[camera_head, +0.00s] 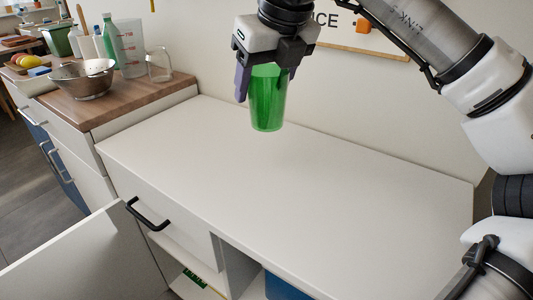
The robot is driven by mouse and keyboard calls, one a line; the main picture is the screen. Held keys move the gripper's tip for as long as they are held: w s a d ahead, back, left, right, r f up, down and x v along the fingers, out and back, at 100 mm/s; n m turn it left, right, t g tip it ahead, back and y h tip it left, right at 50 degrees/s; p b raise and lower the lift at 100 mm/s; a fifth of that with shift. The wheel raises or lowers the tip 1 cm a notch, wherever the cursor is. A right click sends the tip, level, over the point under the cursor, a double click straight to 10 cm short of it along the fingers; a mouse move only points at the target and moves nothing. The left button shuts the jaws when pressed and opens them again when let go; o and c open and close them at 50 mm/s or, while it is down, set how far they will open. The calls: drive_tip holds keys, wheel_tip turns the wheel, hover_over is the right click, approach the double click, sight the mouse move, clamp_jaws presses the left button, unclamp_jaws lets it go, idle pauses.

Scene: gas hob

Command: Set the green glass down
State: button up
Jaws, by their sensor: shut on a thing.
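The green glass (267,104) is a translucent, slightly tapered tumbler. It hangs upright in the air above the back part of the white counter top (290,190). My gripper (267,72) comes from above and is shut on the glass near its rim. The fingers hide part of the upper edge. The bottom of the glass looks clear of the counter, though its exact height is hard to tell from this one view.
The white counter top is bare. At left, a wooden worktop (130,98) holds a metal colander (82,80), a clear jug (128,45), a glass mug (160,64) and a green bottle (109,38). A cabinet door (85,260) stands open in front.

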wheel_tip(320, 180, down, 12)
drive_tip(key=shift+b, duration=1)
drive_tip(key=shift+f, duration=0.1)
drive_tip(key=shift+f, duration=0.15)
drive_tip(key=o, duration=1.1)
drive_tip(key=shift+r, duration=0.2)
